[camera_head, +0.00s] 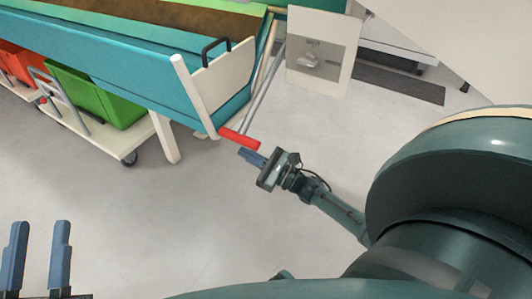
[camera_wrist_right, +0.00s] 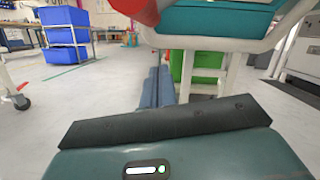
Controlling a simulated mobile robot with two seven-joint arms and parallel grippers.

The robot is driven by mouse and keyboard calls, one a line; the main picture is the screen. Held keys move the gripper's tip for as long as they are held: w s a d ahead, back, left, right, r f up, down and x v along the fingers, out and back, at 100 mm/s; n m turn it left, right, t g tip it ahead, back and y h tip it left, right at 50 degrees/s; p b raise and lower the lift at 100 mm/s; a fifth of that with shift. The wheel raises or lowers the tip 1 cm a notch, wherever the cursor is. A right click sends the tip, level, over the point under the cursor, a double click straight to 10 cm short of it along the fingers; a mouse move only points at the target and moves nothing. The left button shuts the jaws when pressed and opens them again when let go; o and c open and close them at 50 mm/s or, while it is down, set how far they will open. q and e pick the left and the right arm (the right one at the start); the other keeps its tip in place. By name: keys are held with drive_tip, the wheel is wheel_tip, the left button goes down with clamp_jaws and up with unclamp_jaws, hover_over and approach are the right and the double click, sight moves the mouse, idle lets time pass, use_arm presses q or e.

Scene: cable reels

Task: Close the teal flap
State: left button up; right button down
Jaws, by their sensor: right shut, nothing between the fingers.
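A long teal panel (camera_head: 110,60), which I take to be the flap, runs along the side of a large trough-like cart in the head view. I cannot tell exactly how it is hinged. A red handle (camera_head: 240,138) on a grey rod stands at the cart's near corner, beside a white post (camera_head: 195,98). My right gripper (camera_head: 248,156) is shut and empty, just below the red handle. In the right wrist view, its blue fingers (camera_wrist_right: 157,88) are together, and the red handle (camera_wrist_right: 138,10) shows above them. My left gripper (camera_head: 39,226) is open and empty at lower left.
A green crate (camera_head: 95,95) and an orange crate (camera_head: 18,62) sit below the teal panel. A white board (camera_head: 322,52) stands behind the cart's corner, near a dark mat (camera_head: 398,83). Blue bins (camera_wrist_right: 65,35) stand far off. The floor before the cart is clear.

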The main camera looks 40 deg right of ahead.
use_arm(q)
drive_tip(key=shift+s+f+n+y+p, duration=0.1)
drive_tip(key=shift+f+n+y+p, duration=0.2)
drive_tip(key=shift+f+p, duration=0.15)
use_arm(e)
drive_tip(key=r, duration=0.2)
drive_tip(key=a+r, duration=0.1)
drive_tip(key=r, duration=0.1)
drive_tip(key=shift+s, duration=0.2)
drive_tip(key=shift+d+f, duration=0.1)
